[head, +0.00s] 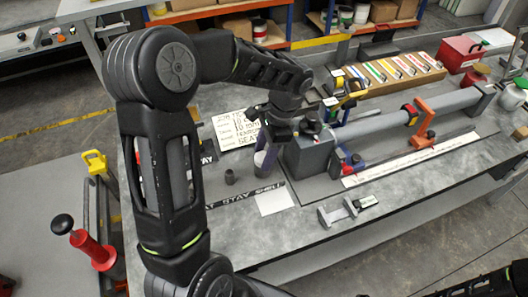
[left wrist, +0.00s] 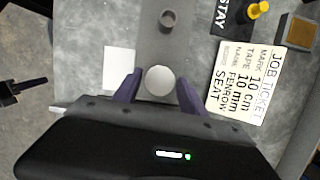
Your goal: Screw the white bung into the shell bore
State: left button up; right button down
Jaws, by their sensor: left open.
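The white bung shows as a pale round disc (left wrist: 159,80) in the left wrist view, between the two purple fingers of my left gripper (left wrist: 158,92). The fingers are open, one on each side of it; I cannot tell whether either touches it. In the head view my left gripper (head: 266,152) points down over a pale upright cylinder (head: 262,165) on the bench, left of the grey block (head: 308,153). A long grey tube (head: 385,123), likely the shell, lies to the right of that block. Its bore opening cannot be made out. My right gripper is not clearly seen.
A job ticket (head: 240,128) and white sheet (head: 274,201) lie nearby. An orange clamp (head: 425,125) stands at the tube. The bench front is mostly clear.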

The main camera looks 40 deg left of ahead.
pick_arm(q)
jog(key=n+h, duration=0.1)
jog(key=n, duration=0.3)
jog(key=shift+n, duration=0.3)
jog(key=shift+a+n+h, duration=0.15)
jog(key=shift+n+h, duration=0.25)
jog(key=shift+n, duration=0.6)
jog(key=n, duration=0.2)
jog(key=shift+n+h, duration=0.3)
jog(key=shift+n+g, duration=0.3)
jog(key=n+h, duration=0.1)
jog(key=n, duration=0.3)
jog(key=shift+a, duration=0.1)
